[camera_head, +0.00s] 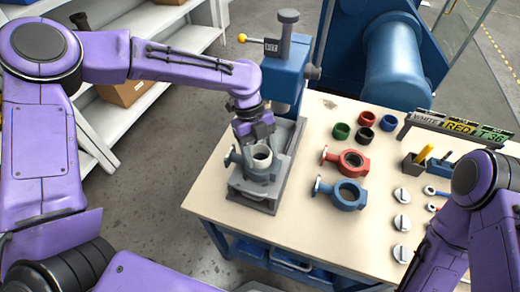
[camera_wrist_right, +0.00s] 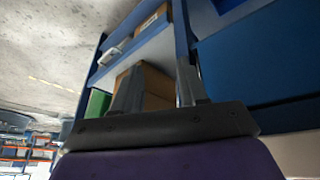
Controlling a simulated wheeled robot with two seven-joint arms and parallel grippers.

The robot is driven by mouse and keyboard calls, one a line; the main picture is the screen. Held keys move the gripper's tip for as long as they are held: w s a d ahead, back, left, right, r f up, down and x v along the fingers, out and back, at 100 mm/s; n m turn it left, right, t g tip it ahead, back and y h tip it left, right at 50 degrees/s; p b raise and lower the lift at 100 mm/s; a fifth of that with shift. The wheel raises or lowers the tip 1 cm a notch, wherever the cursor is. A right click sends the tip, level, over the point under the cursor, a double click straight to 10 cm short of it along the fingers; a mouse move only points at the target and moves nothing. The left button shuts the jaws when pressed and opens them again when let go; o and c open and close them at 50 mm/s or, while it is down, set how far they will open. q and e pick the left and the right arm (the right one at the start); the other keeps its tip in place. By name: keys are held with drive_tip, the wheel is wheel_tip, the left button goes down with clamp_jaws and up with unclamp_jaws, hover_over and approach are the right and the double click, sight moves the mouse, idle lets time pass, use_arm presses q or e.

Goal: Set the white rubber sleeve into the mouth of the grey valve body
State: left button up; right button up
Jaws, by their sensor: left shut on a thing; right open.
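The white rubber sleeve (camera_head: 262,155) is at the mouth of the grey valve body (camera_head: 257,174), its round rim upright and showing above the body. I cannot tell how deep it sits. The valve body rests on a grey fixture (camera_head: 262,192) under the blue press. My left gripper (camera_head: 257,142) reaches down from above and is shut on the sleeve's far side; its fingertips are partly hidden. My right gripper (camera_wrist_right: 160,75) shows in the right wrist view, open and empty. In the head view only my right arm shows, at lower right.
The blue press (camera_head: 285,75) stands right behind the fixture. To the right on the table are a red valve body (camera_head: 350,162), a blue valve body (camera_head: 348,196), several coloured sleeves (camera_head: 364,136), pale discs (camera_head: 402,223) and a label rack (camera_head: 455,127). The table's front middle is clear.

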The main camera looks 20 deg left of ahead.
use_arm(q)
drive_tip(key=shift+f, duration=0.35)
drive_tip(key=shift+s+f, duration=0.35)
drive_tip(key=shift+f, duration=0.15)
idle(0.3)
drive_tip(key=o, duration=1.1)
drive_tip(key=shift+w+d+f, duration=0.1)
drive_tip(key=shift+w+d, duration=0.05)
drive_tip(key=shift+b, duration=0.3)
drive_tip(key=r+p, duration=0.3)
drive_tip(key=p, duration=0.1)
drive_tip(key=r+p, duration=0.3)
drive_tip(key=r, duration=0.1)
drive_tip(key=shift+w+a+r+p, duration=0.2)
drive_tip(key=shift+r+p, duration=0.1)
drive_tip(key=shift+p, duration=0.1)
